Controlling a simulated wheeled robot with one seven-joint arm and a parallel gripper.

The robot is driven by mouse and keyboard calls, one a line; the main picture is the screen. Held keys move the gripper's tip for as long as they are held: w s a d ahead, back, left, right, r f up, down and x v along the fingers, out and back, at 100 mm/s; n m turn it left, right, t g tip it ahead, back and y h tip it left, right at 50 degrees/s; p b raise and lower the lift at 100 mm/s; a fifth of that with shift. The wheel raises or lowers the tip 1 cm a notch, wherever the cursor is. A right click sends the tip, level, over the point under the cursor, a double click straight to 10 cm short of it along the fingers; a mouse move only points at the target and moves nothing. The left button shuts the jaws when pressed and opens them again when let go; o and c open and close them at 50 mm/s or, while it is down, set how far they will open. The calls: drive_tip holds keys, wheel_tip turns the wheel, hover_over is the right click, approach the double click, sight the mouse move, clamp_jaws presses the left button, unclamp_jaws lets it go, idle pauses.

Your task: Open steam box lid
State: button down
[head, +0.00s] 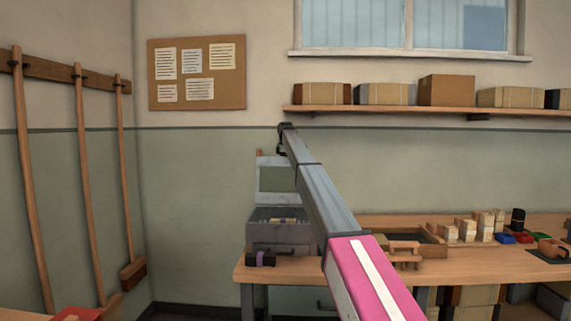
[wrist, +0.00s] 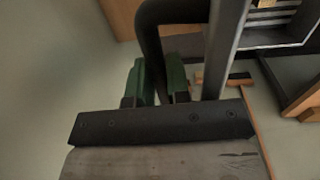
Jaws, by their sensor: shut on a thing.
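The grey steam box (head: 265,247) stands at the left end of the bench. Its lid (head: 261,190) is raised and stands roughly upright at the back, so the inside shows, with pale pieces in it. My gripper (head: 284,136) is at the lid's top edge, small and dark in the head view. In the wrist view my gripper's green fingers (wrist: 157,82) are closed around one leg of a black bent handle (wrist: 178,12). Part of the box's slatted inside shows at that view's upper right. My arm hides the area right of the box.
A black item with a purple band (head: 262,259) lies at the box's front. The bench (head: 450,268) holds a wooden tool, a tray, blocks and small coloured trays to the right. Long-handled tools (head: 84,180) hang on the left wall. The wall above the bench carries a shelf (head: 375,111).

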drive_tip(key=shift+w, duration=0.5)
drive_tip(key=c, duration=1.1)
unclamp_jaws()
drive_tip(key=shift+w+f, duration=0.1)
drive_tip(key=shift+w, duration=0.05)
drive_tip(key=shift+s, duration=0.3)
